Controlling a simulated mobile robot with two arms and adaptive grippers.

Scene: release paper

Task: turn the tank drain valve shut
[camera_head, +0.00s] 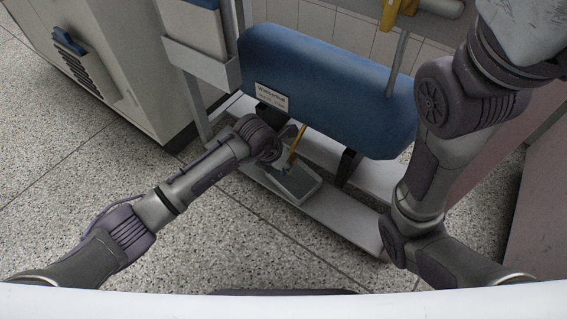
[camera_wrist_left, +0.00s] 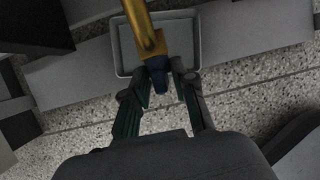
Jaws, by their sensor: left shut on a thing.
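The blue tank (camera_head: 325,92) lies on its side on a low grey frame, with a white label (camera_head: 271,97) on its front. A yellow bar (camera_head: 297,143), which looks like the drain valve's lever, comes down below the tank. In the left wrist view the yellow bar (camera_wrist_left: 147,35) ends in a dark blue tip (camera_wrist_left: 157,72). My left gripper (camera_wrist_left: 161,84) has its fingers on either side of this tip and is shut on it. In the head view my left gripper (camera_head: 284,150) is under the tank's front, its fingers partly hidden. My right gripper is out of view.
A grey tray (camera_head: 308,187) sits on the frame's lower shelf, below my left gripper. A beige cabinet (camera_head: 95,60) stands at left. A yellow fitting (camera_head: 392,14) is above the tank. Speckled floor (camera_head: 240,255) in front is clear.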

